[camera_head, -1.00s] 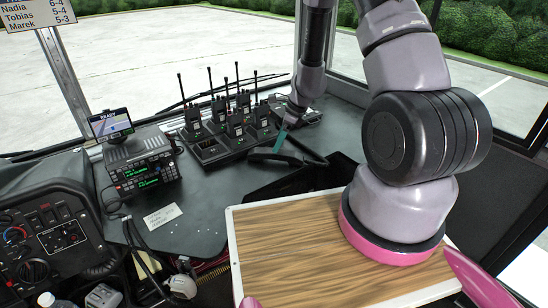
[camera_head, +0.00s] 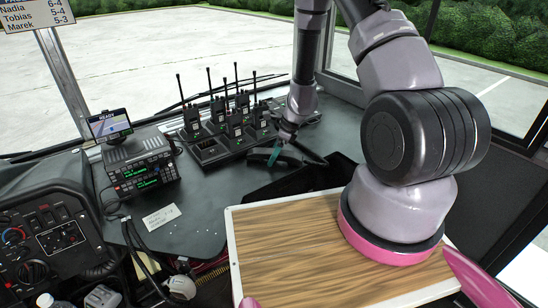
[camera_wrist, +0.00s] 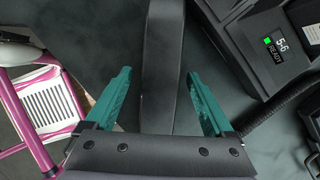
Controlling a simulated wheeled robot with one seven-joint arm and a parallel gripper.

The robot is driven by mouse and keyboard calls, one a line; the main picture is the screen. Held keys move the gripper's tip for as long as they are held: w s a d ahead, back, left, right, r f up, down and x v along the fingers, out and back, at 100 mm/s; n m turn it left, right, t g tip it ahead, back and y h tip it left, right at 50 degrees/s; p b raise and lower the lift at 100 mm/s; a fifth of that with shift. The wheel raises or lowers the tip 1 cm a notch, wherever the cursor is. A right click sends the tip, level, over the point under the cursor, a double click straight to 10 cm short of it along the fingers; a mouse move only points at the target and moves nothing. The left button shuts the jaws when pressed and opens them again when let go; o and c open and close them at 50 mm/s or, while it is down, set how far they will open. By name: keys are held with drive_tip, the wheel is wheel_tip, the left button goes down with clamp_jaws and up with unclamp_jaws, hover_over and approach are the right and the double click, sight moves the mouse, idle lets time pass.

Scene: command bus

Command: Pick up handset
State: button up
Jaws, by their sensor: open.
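The handset is a long black bar. In the wrist view the handset (camera_wrist: 163,60) runs from the top edge down between my two teal fingers, and its lower end is hidden behind my gripper's black palm. My gripper (camera_wrist: 158,75) is open, one finger on each side of the handset, with a visible gap on both sides. In the head view my gripper (camera_head: 277,154) is low over the dark console, at what looks like the handset (camera_head: 258,156), partly hidden by my gripper. I cannot tell the height between them.
A charging rack (camera_head: 208,152) with several upright radios stands just behind and left. A radio unit (camera_head: 143,172) with a small screen is further left. A wooden board (camera_head: 285,235) with a white rim lies in front. A black cord (camera_wrist: 275,105) shows at right in the wrist view.

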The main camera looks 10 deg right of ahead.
drive_tip(key=shift+f, duration=0.2)
idle(0.3)
clamp_jaws()
drive_tip(key=shift+r, duration=0.1)
